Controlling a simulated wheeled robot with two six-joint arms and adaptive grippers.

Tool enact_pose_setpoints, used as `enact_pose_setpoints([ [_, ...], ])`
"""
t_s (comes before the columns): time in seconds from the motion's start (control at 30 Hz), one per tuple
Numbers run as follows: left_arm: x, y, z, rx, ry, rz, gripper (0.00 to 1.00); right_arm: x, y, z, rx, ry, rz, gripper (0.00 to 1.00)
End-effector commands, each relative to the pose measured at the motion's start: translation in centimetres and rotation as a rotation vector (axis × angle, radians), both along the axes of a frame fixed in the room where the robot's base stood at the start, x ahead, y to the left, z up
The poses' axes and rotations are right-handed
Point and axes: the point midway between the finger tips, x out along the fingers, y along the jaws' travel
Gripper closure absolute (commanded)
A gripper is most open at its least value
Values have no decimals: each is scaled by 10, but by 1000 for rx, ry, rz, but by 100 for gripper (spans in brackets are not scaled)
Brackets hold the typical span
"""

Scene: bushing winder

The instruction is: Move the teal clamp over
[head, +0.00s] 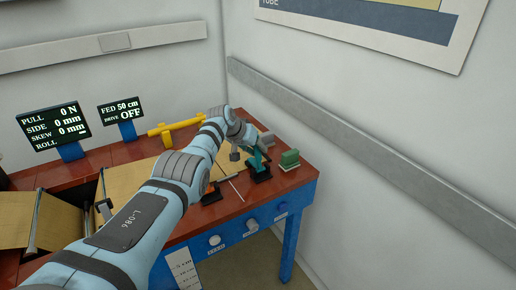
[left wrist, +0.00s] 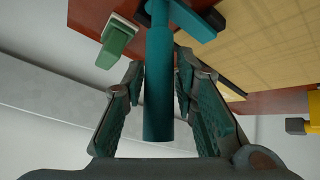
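The teal clamp (head: 259,168) stands on a dark base near the table's right end in the head view. In the left wrist view its teal handle (left wrist: 158,110) runs lengthwise between the fingers of my left gripper (left wrist: 160,78). The fingers are apart, one on each side of the handle, with visible gaps, so the gripper looks open around it. In the head view my left gripper (head: 250,138) is at the clamp's upper part, and my arm hides some of the area. My right gripper is not in view.
A green block on a pale base (head: 289,160) stands right of the clamp. An orange-and-black piece (head: 211,194) and a thin pale rod lie to its left. A yellow bar (head: 176,127) and two display panels (head: 53,129) stand behind. Walls close in behind and right.

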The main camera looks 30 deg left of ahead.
Motion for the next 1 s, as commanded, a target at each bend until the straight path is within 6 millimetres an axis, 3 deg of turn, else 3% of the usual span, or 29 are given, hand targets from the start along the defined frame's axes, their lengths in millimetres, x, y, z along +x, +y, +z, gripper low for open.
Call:
enact_pose_setpoints([
  [0.4,1,0,2,3,-3,-1,60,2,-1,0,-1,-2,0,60],
  [0.57,-5,4,11,2,-7,-1,60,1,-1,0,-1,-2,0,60],
  [0.67,-15,4,21,6,-5,-2,60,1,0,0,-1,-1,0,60],
  [1.0,-66,16,85,4,-2,-1,60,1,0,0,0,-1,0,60],
])
